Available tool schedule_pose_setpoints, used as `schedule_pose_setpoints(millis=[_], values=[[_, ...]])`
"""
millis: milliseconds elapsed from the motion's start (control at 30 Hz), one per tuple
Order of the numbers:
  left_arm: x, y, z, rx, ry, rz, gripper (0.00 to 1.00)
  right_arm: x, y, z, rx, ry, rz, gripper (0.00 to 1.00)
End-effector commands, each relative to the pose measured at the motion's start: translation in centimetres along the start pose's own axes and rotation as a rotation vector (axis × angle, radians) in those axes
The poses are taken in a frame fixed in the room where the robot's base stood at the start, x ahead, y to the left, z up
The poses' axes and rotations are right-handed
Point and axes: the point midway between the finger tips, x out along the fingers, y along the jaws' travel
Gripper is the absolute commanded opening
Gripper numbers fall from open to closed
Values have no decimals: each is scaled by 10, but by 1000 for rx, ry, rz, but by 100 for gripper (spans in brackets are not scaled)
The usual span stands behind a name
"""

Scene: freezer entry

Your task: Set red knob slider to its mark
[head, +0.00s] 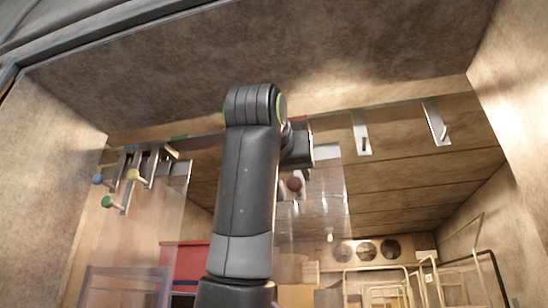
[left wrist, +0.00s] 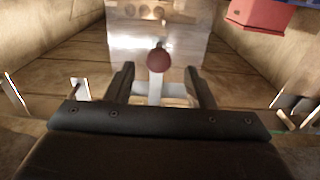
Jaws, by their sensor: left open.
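The red knob (head: 294,184) shows in the head view just right of my left arm, in front of a clear hanging strip panel. In the left wrist view the red knob (left wrist: 158,60) stands at the end of a pale metal stem, between and just beyond my fingertips. My left gripper (left wrist: 160,80) is open, with one finger on each side of the stem; I see no contact. In the head view the left gripper (head: 300,150) is largely hidden behind my own arm. The slider's mark cannot be made out. My right gripper is not in view.
Blue (head: 97,180), yellow (head: 133,175) and green (head: 107,202) knobs sit on metal brackets at the left. Two metal plates with pegs (head: 362,134) (head: 437,124) are on the beam at the right. Wire racks (head: 385,285) and a red box (head: 185,258) stand beyond.

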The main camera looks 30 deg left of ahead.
Motion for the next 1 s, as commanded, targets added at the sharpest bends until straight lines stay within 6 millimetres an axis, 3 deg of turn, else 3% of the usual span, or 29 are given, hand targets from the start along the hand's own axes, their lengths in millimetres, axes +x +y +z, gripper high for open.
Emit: schedule_pose_setpoints(millis=[33, 300, 500, 700, 1000], values=[[-15, 0, 5, 0, 5, 2, 49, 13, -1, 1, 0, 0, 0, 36], [-80, 1, 4, 0, 4, 3, 49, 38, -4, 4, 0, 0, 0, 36], [-110, 0, 2, 1, 1, 0, 49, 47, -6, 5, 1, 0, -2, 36], [-120, 0, 0, 1, 1, 0, 49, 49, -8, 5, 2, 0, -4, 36], [-120, 1, 0, 1, 0, 0, 49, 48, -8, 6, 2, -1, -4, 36]])
